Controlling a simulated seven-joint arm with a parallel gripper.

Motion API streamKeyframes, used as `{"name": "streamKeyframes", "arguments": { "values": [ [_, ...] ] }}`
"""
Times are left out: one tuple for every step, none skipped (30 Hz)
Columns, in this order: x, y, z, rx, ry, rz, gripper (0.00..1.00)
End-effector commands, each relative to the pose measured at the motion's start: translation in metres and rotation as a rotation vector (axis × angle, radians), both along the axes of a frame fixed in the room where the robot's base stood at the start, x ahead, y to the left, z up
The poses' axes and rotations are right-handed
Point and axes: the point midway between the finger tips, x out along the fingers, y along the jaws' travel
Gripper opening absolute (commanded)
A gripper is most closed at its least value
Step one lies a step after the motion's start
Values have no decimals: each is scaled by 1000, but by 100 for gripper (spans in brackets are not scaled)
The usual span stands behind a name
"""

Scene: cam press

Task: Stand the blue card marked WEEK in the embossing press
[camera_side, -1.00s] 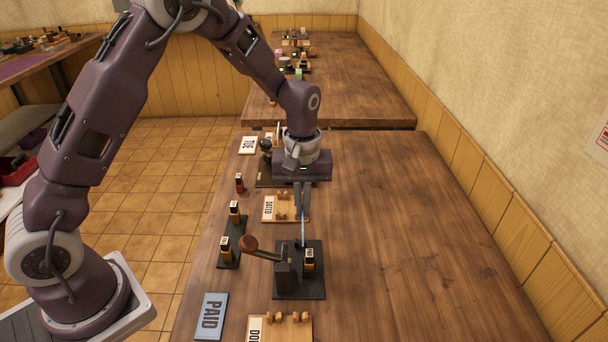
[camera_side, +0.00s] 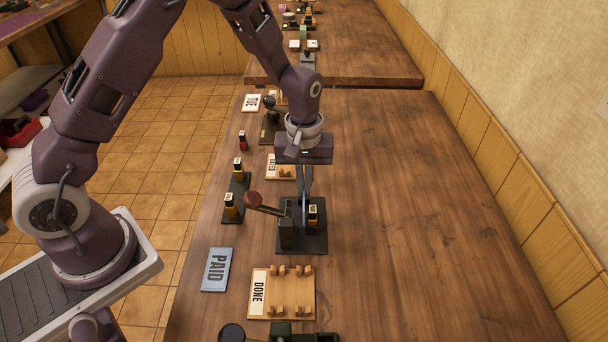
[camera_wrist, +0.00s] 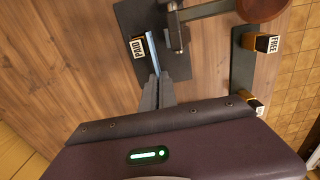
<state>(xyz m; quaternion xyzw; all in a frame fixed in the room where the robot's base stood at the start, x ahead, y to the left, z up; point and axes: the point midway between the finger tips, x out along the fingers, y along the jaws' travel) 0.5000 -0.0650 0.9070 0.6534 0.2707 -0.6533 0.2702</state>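My gripper (camera_side: 304,193) points down over the embossing press and is shut on a thin light-blue card (camera_side: 304,212). The card is seen nearly edge-on, so its marking cannot be read. In the wrist view the blue card (camera_wrist: 153,52) extends from the fingertips (camera_wrist: 157,82). The press has a dark base (camera_side: 317,244), an upright block (camera_side: 286,235) and a lever with a brown knob (camera_side: 253,199). The card's lower end is between the block and a stamp marked PAID (camera_side: 314,215). Whether it touches the base cannot be told.
A blue plate marked PAID (camera_side: 216,268) lies front left of the press. A wooden rack marked DONE (camera_side: 307,305) is in front. A dark stand (camera_side: 238,183) with stamps is at the left; another wooden rack (camera_side: 273,172) is behind. The table's right side is clear.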

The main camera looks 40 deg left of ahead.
Motion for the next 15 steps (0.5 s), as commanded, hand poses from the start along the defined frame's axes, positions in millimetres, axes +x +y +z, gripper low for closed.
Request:
{"name": "streamKeyframes", "arguments": {
  "values": [
    [0,0,-3,0,1,0,0],
    [0,0,-5,-1,1,0,0],
    [0,0,-7,0,0,1,0],
    [0,0,-8,-1,-1,1,0],
    [0,0,-9,-1,-1,1,0],
    [0,0,-9,-1,-1,1,0],
    [0,0,-10,-1,-1,1,0],
    [0,0,-10,-1,-1,1,0],
    [0,0,-10,-1,-1,1,0],
    [0,0,-10,-1,-1,1,0],
    [0,0,-10,-1,-1,0,0],
    [0,0,-10,-1,-1,0,0],
    [0,0,-10,-1,-1,0,0],
    [0,0,-10,-1,-1,0,0],
    [0,0,-10,-1,-1,0,8]
  ]
}}
